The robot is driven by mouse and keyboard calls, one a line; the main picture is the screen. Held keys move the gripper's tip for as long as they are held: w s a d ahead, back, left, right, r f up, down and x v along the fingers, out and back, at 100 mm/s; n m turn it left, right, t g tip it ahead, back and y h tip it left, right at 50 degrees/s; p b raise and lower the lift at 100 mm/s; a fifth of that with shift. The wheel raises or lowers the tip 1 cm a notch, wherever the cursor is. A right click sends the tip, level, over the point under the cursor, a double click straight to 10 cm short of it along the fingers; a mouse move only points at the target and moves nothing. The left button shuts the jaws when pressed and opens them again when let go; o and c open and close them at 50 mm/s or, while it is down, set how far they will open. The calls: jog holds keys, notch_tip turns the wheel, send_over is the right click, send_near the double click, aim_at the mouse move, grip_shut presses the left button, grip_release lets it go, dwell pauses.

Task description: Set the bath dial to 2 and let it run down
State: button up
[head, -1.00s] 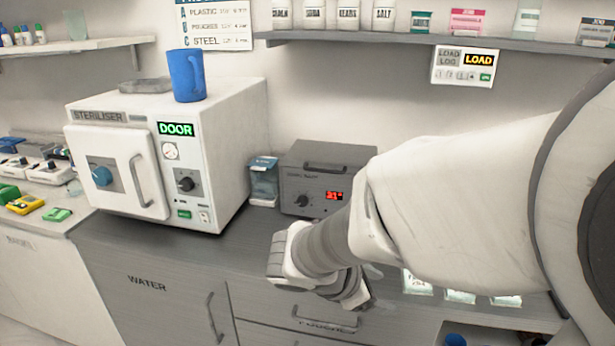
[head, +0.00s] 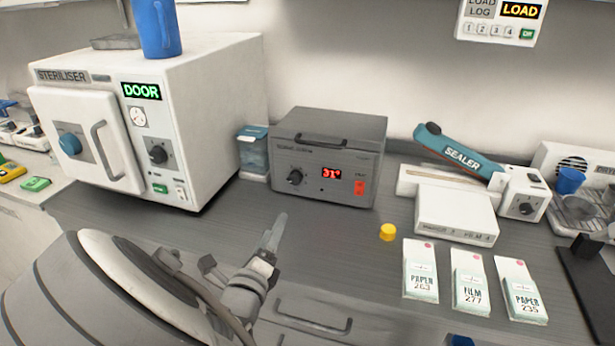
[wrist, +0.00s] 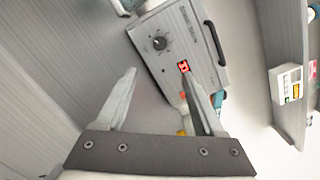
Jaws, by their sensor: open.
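The bath (head: 328,155) is a grey box with a lid handle, standing on the counter in the middle of the head view. Its black dial (head: 294,177) is at the left of its front panel, beside a red display reading 31°. A red switch is at the panel's right. In the wrist view the bath (wrist: 185,35) appears tilted, with the dial (wrist: 160,43) beyond the fingers. My gripper (wrist: 165,85) is open and empty, its fingers apart, short of the panel. In the head view my gripper (head: 275,232) is in front of and below the bath's left side. The dial's setting is too small to read.
A steriliser (head: 215,120) with a blue mug (head: 157,28) on top stands left. A blue-lidded container (head: 253,155) sits between it and the bath. Right are a yellow cap (head: 388,232), a sealer (head: 455,150) and several pouches (head: 420,270). Counter before the bath is mostly clear.

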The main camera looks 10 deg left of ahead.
aim_at(294, 181)
jog(key=w+b, duration=0.1)
jog(key=w, duration=1)
jog(key=w+b, duration=0.1)
jog(key=w, duration=0.5)
jog(key=shift+w+d+b, duration=0.1)
jog(key=shift+d+b, duration=0.2)
jog(key=shift+d, duration=0.05)
grip_shut()
